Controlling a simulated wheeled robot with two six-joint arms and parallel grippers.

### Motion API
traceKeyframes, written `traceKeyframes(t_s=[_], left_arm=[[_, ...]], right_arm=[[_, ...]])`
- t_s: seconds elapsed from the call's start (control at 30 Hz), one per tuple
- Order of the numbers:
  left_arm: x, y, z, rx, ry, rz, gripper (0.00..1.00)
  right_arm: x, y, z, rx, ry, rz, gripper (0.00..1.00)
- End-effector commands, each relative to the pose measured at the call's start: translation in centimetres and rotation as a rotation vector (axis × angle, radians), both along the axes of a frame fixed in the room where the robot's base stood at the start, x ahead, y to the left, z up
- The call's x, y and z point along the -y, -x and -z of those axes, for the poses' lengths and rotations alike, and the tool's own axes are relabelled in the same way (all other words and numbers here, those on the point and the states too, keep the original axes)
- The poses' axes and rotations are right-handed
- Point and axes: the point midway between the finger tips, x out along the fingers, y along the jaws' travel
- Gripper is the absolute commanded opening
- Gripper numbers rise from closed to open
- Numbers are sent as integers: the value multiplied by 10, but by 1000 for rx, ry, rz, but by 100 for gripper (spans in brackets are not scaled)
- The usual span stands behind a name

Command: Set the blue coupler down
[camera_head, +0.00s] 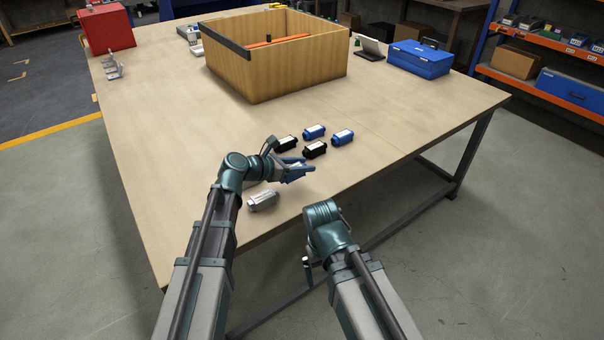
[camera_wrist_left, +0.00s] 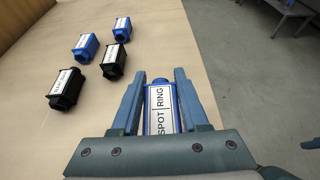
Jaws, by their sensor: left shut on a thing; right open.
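My left gripper (camera_head: 300,172) is shut on a blue coupler (camera_head: 293,176).
A grey coupler-like part (camera_head: 263,200) lies by the near edge, close to my left arm. A large wooden box (camera_head: 305,72) stands farther back. A blue case (camera_head: 420,60) is at the back right, a red box (camera_head: 107,29) at the back left. The table's right side is clear.

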Motion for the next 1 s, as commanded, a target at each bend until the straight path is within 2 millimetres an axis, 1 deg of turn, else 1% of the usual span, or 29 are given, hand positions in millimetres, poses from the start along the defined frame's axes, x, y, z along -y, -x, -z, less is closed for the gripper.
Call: traceKeyframes(t_s=[0.13, 0.3, 0.4, 0.67, 1.0], left_arm=[[1, 1, 7, 0, 0, 0, 0], [4, 2, 28, 0, 0, -1, 0], [5, 2, 37, 0, 0, -1, 0], [5, 2, 35, 0, 0, -2, 0], [5, 2, 45, 0, 0, -2, 0]], right_arm=[[0, 0, 7, 0, 0, 0, 100], [0, 0, 28, 0, 0, 0, 100], [0, 0, 37, 0, 0, 0, 100], [0, 0, 35, 0, 0, 0, 100], [0, 0, 45, 0, 0, 0, 100]])
